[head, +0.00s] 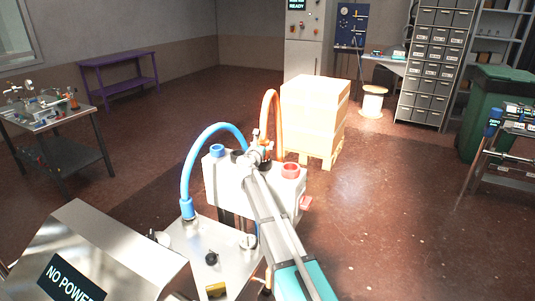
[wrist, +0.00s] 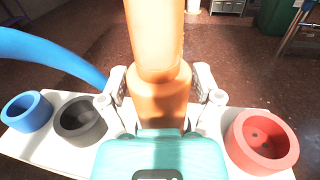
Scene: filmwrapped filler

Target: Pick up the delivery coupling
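An orange hose ends in a thick orange coupling (wrist: 160,100), which stands upright over the white block in the wrist view. In the head view the orange hose (head: 271,100) arches up behind my gripper. My gripper (head: 258,152) is at the coupling, and its two fingers (wrist: 160,92) stand on either side of it, close to its surface. Whether they press on it I cannot tell. The coupling's lower end is hidden behind the teal gripper body. No label shows which coupling is the delivery one.
The white block (head: 228,178) carries blue (wrist: 27,112), black (wrist: 80,120) and red (wrist: 262,140) ring-shaped sockets. A blue hose (head: 208,133) arches from a blue fitting (head: 187,208) towards my gripper. Boxes on a pallet (head: 315,115) stand behind. A "NO POWER" panel (head: 75,280) is front left.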

